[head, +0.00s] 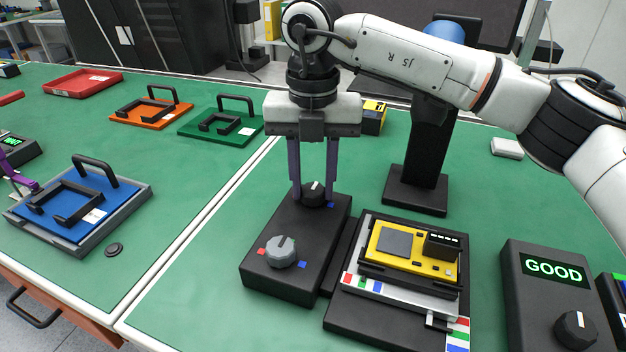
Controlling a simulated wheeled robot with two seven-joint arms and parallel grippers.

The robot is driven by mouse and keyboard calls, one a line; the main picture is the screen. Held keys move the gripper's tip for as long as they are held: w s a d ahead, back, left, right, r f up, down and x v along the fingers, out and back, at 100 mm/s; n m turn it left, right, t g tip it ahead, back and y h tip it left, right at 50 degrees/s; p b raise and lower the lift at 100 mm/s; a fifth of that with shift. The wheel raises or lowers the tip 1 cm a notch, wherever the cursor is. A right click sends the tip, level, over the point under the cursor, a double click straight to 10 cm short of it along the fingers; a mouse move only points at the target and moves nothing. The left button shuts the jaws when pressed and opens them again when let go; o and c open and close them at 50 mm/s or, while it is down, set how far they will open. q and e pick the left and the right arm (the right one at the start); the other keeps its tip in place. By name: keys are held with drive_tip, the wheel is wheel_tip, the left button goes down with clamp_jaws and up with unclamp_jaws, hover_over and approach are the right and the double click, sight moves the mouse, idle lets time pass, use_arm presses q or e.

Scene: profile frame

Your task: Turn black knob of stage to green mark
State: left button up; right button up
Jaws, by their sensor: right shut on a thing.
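The black knob (313,192) with a white pointer line is on the far end of the black control box (325,235) of the stage. My right gripper (313,190) points straight down, its two fingers on either side of this knob, shut on it. The pointer looks roughly upward in the picture. A blue mark (331,205) shows right of the knob; no green mark can be made out beside it, and the fingers hide part of its surround. The stage (400,300) beside the box carries a yellow board (412,252).
A grey knob (281,251) sits on the near end of the box. A unit reading GOOD (553,270) with its own black knob (575,330) stands at right. A black stand (415,190) rises behind the stage. Blue (100,222), green and orange trays lie left.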

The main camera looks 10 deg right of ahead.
sight(313, 189)
drive_tip(key=o, duration=1)
drive_tip(key=shift+o, duration=0.2)
wheel_tip(313, 189, up, 10)
drive_tip(key=shift+r, duration=0.2)
drive_tip(key=shift+f, duration=0.1)
